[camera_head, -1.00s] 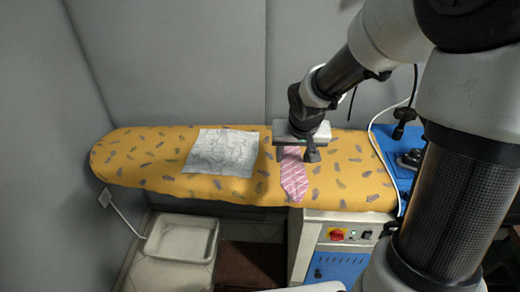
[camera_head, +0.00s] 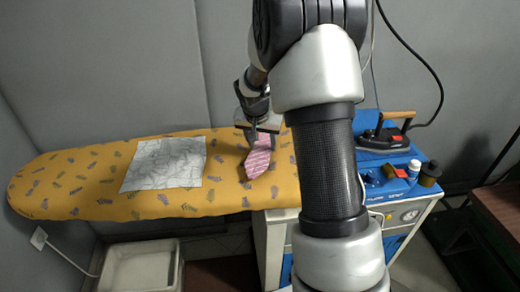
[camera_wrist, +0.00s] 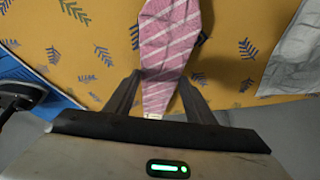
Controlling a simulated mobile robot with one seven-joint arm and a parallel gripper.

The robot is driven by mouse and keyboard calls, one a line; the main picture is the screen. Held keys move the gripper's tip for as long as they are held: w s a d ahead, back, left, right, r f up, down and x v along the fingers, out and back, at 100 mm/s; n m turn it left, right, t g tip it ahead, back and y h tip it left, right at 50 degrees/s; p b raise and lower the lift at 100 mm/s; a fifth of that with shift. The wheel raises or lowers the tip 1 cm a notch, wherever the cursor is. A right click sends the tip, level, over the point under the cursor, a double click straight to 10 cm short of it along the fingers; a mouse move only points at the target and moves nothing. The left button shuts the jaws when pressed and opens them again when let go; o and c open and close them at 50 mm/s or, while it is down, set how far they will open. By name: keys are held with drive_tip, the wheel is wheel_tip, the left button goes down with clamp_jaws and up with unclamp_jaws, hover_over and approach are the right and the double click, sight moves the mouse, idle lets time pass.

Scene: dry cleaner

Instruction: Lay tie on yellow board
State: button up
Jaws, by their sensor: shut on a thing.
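The pink tie with pale diagonal stripes (camera_head: 258,164) is over the yellow ironing board (camera_head: 95,192), right of the pale cloth. In the wrist view, the tie (camera_wrist: 168,35) runs from between my fingers across the yellow board (camera_wrist: 105,30). My gripper (camera_head: 259,136) is over the board, shut on the tie's near end in the wrist view (camera_wrist: 160,82). The tie's lower end appears at or close to the board's surface; whether all of it touches, I cannot tell. My arm hides part of the board's right end.
A creased pale cloth (camera_head: 165,163) lies on the board left of the tie. An iron (camera_head: 384,137) stands on the blue worktop at right, near bottles (camera_head: 430,173). A white tray (camera_head: 140,268) is below the board. Grey walls stand behind and left.

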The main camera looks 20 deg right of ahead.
sight(263, 147)
drive_tip(key=shift+f, duration=1.25)
drive_tip(key=shift+f+b, duration=0.25)
drive_tip(key=shift+b, duration=0.05)
drive_tip(key=o, duration=1)
drive_tip(key=shift+r, duration=0.1)
drive_tip(key=shift+o, duration=0.2)
